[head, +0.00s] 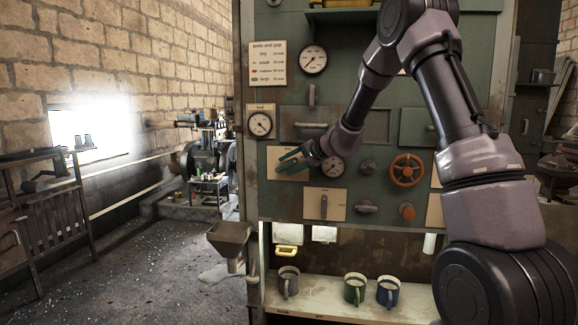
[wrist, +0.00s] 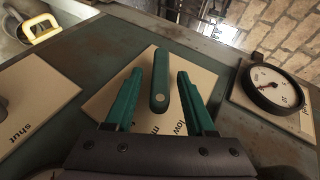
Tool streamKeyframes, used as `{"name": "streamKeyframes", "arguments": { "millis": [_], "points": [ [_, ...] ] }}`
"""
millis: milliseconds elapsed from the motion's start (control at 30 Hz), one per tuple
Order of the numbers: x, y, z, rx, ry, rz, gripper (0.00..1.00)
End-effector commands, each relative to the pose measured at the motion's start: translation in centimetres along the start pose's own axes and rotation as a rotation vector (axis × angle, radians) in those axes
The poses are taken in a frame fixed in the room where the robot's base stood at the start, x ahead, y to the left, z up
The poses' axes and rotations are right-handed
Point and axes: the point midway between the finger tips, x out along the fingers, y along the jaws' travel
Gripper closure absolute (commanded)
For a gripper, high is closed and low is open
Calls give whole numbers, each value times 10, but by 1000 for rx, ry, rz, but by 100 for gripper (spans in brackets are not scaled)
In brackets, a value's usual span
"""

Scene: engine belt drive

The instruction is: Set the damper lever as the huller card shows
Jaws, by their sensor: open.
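My gripper (head: 281,164) is open in front of a pale plate on the green panel. In the wrist view, its green fingers (wrist: 160,73) stand on either side of a dark green lever handle (wrist: 161,90), with gaps on both sides. The plate (wrist: 105,98) under this lever shows "low" and other words partly hidden by my gripper. A second plate (head: 338,205), lower on the panel, carries an upright lever (head: 324,207); its plate (wrist: 40,88) reads "shut" in the wrist view. Which lever is the damper is unclear. A card (head: 281,65) at top left lists several rows, one red-marked.
A dial (head: 260,124) is left of my gripper, and also shows in the wrist view (wrist: 275,87). An orange handwheel (head: 407,170) and a knob (head: 407,211) are to the right. Mugs (head: 355,288) stand on the shelf below. A hopper (head: 229,236) juts out at lower left.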

Motion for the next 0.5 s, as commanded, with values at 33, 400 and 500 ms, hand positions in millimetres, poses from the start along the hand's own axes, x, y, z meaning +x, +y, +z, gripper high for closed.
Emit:
{"name": "streamKeyframes", "arguments": {
  "millis": [33,400,500],
  "points": [
    [2,0,0,0,0,0,45],
    [3,0,0,0,0,0,83],
    [3,0,0,0,0,0,100]
  ]
}}
